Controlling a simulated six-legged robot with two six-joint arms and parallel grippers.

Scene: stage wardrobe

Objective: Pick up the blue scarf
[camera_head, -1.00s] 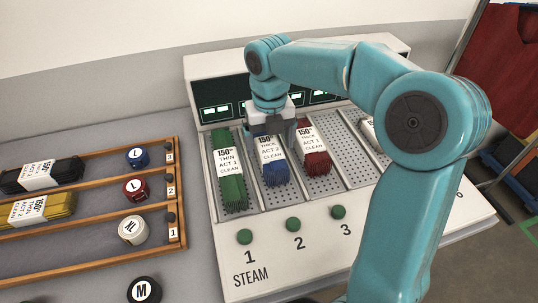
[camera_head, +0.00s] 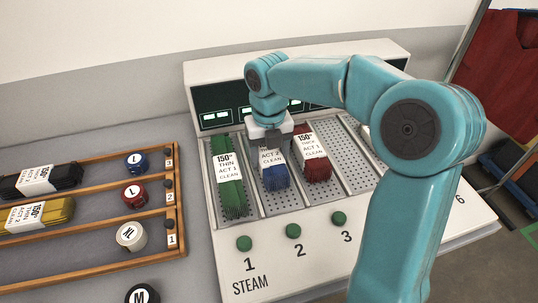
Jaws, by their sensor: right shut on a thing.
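The gripper hides the upper part of the label and the scarf's far end. I cannot tell whether the scarf is lifted off the slot floor. My left gripper is not in view.
A green scarf (camera_head: 231,192) lies close on the left, a red scarf (camera_head: 317,170) close on the right. Green buttons (camera_head: 293,231) line the front. A wooden rack (camera_head: 95,262) with black and yellow scarves stands at left.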

